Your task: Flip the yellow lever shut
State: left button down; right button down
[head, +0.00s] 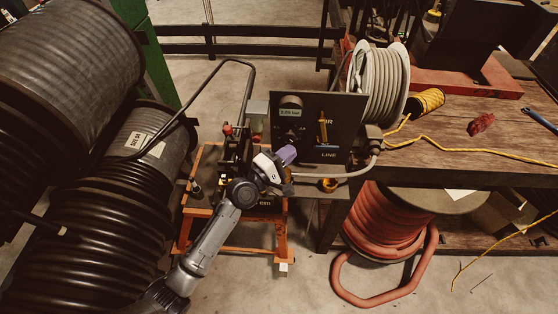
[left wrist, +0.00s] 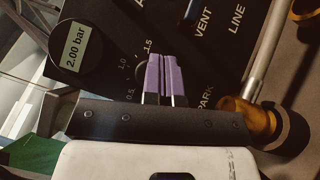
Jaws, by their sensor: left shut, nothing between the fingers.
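A yellow lever (head: 323,127) stands upright on the dark control panel (head: 350,110), above the word LINE. My left gripper (head: 288,155) has purple fingers and is in front of the panel's lower left, left of and below the lever, apart from it in the picture. In the left wrist view its fingers (left wrist: 163,75) are pressed together with nothing between them, over the dial scale near 1.5. A yellow-orange fitting (left wrist: 250,118) shows right of the fingers there; I cannot tell if it belongs to the lever. My right gripper is not in view.
A gauge (head: 290,110) reads 2.00 bar, also in the left wrist view (left wrist: 75,47). A grey hose reel (head: 383,85) stands behind the panel. The wooden bench (head: 460,140) is at right. A red hose coil (head: 385,225) is below, large black reels (head: 95,220) at left.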

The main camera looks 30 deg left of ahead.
pick_arm(q)
jog(key=w+d+r, duration=0.1)
jog(key=w+d, duration=0.3)
jog(key=w, duration=0.1)
jog(key=shift+w+d+r, duration=0.15)
jog(key=shift+d+r, duration=0.1)
jog(key=shift+d, duration=0.05)
jog(key=shift+d+p, duration=0.15)
jog(key=shift+p, duration=0.15)
jog(key=shift+w+d+f, duration=0.1)
jog(key=shift+w+d, duration=0.1)
jog(key=shift+d, duration=0.15)
jog(key=v, duration=1.3)
jog(key=shift+s+a+p, duration=0.2)
jog(key=shift+s+p, duration=0.1)
jog(key=shift+s, duration=0.05)
jog(key=shift+f, duration=0.1)
